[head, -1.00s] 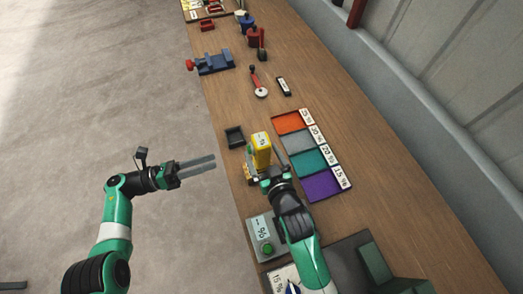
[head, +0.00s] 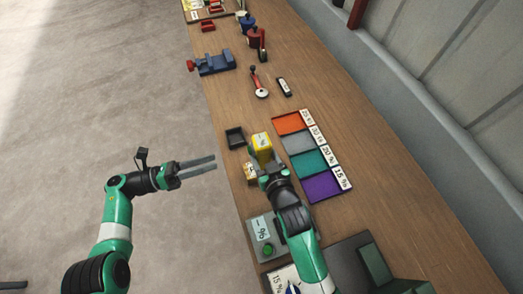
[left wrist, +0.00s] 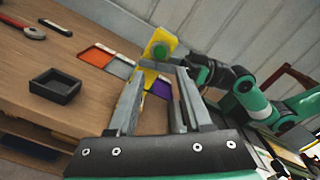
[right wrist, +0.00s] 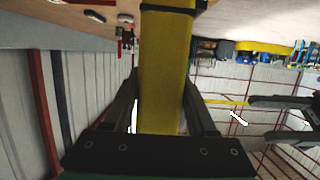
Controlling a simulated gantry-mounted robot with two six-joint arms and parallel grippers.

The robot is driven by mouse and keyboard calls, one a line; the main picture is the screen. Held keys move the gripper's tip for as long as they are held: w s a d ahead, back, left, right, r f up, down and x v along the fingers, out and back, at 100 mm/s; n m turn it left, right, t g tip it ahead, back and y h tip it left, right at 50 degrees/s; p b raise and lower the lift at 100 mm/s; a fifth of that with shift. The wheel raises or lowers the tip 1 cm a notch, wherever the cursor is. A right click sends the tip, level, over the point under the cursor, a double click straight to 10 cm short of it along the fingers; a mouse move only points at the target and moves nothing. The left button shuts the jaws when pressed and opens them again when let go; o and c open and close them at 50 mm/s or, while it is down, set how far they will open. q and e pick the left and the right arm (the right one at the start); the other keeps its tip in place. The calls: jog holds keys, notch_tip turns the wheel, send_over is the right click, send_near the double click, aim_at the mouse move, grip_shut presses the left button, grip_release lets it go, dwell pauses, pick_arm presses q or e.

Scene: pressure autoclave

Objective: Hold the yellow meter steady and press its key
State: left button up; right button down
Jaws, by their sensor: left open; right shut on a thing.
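The yellow meter (head: 262,142) is upright above the bench's near edge in the head view. My right gripper (head: 263,160) is shut on it. In the right wrist view the yellow body (right wrist: 165,75) stands between the fingers. In the left wrist view the meter's yellow face (left wrist: 171,44) carries a round green key (left wrist: 159,51). My left gripper (head: 215,163) is open and empty, off the bench to the left of the meter. Its fingers point toward the meter, with a gap between. Whether the meter's bottom touches the bench is hidden.
Coloured trays (head: 322,187) line the right side. A grey box with a green button (head: 263,238) stands near my right forearm. Left of the bench is open floor.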

pick_arm(q)
grip_shut()
dwell(1.6)
